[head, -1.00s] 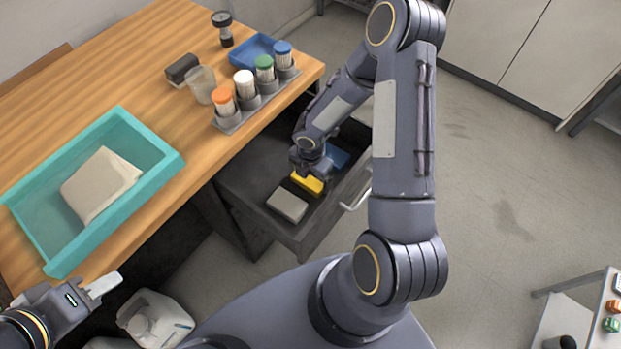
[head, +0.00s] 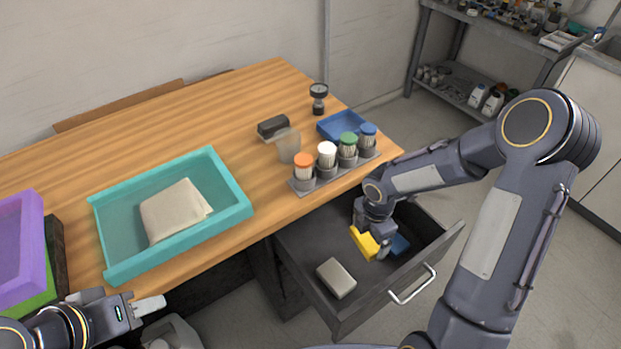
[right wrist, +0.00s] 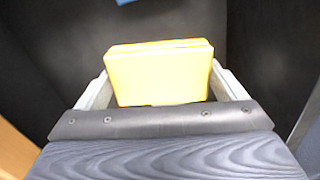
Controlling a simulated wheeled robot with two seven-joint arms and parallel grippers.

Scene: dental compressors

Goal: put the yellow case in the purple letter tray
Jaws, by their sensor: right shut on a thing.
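The yellow case (head: 364,242) is in my right gripper (head: 376,240), in or just above the open drawer, and looks tilted. In the right wrist view the case (right wrist: 160,75) sits between the two fingers of my right gripper (right wrist: 163,88), which are shut on its sides. The purple letter tray (head: 22,245) is at the left edge of the head view, partly cut off, above a green tray. My left gripper (head: 148,306) is at the lower left, near the table's front edge; its finger opening cannot be made out.
The open drawer (head: 352,312) holds a grey box (head: 336,278) and a blue item (head: 399,245). On the table (head: 170,128) stand a teal tray (head: 178,242) with a folded cloth, a rack of several capped containers (head: 338,177), a beaker (head: 288,147) and a blue tray (head: 341,124).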

